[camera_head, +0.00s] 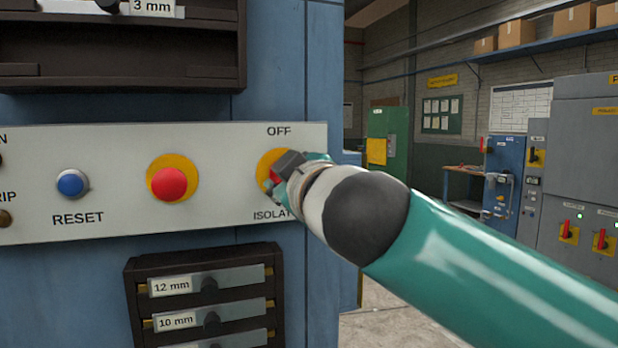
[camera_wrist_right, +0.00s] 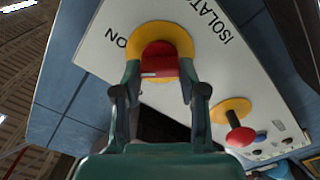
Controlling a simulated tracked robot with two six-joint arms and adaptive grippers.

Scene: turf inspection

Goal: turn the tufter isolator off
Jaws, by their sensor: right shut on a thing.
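The isolator switch has a red handle on a round yellow disc (camera_head: 266,160), at the right end of a pale control panel (camera_head: 115,143). OFF is printed above it and ISOLATOR, partly covered, below. My right gripper (camera_head: 283,174) reaches in from the right and hides most of the handle. In the right wrist view the red handle (camera_wrist_right: 159,58) sits between the two fingers of my right gripper (camera_wrist_right: 160,82), which are shut on it. The ON label shows beside the disc there. I cannot tell which setting the handle points to. My left gripper is not in view.
A red button (camera_head: 168,184) on a yellow disc and a blue RESET button (camera_head: 72,183) sit to the left on the same panel. A dark rack (camera_head: 130,280) with labelled slots is below. Grey and blue cabinets stand far right, beyond open floor.

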